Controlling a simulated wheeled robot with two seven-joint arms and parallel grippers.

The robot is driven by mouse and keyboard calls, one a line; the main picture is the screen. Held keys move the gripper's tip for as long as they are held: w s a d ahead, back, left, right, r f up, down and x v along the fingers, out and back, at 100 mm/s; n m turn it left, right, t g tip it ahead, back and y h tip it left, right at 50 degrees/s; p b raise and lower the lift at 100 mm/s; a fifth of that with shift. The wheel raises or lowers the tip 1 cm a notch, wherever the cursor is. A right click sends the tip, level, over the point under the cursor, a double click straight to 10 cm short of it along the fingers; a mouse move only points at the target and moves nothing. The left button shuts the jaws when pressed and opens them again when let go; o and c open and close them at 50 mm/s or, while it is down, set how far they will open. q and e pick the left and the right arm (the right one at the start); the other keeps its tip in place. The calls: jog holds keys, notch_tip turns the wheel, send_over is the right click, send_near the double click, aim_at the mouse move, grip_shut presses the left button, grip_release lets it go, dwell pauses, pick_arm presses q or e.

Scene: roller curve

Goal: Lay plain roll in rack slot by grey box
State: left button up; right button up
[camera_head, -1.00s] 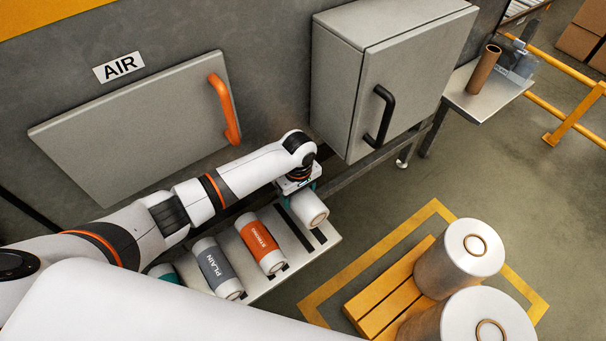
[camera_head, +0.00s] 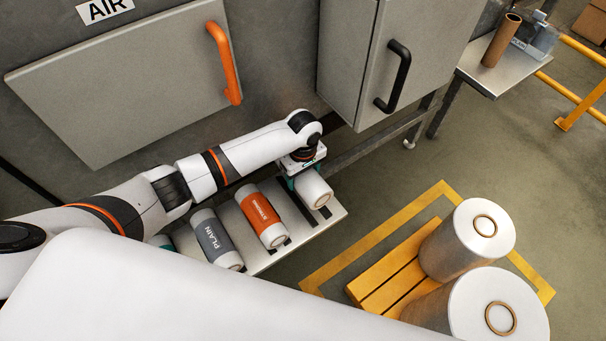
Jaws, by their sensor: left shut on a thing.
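My left gripper (camera_head: 303,174) is shut on a white roll (camera_head: 315,190) at the right end of the rack (camera_head: 290,249), below the grey box (camera_head: 360,60) with a black handle. The held roll's near end faces the camera; I see no label on it. I cannot tell whether it touches the rack. A roll with a grey band reading PLAIN (camera_head: 214,241) lies further left in the rack. A roll with an orange band (camera_head: 261,216) lies between it and the held roll. My right gripper is not in view.
A grey panel with an orange handle (camera_head: 224,62) is behind my left arm. Large white rolls (camera_head: 468,240) stand on a yellow pallet (camera_head: 392,277) at right. A brown tube (camera_head: 501,40) stands on a side table (camera_head: 490,72). A teal-banded roll (camera_head: 160,241) is partly hidden at left.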

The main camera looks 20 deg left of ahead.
pick_arm(q)
jog(key=shift+f+b, duration=1.55)
jog(key=shift+b, duration=0.05)
jog(key=shift+f+b, duration=0.75)
jog(key=shift+f, duration=1.35)
jog(key=o, duration=1.4)
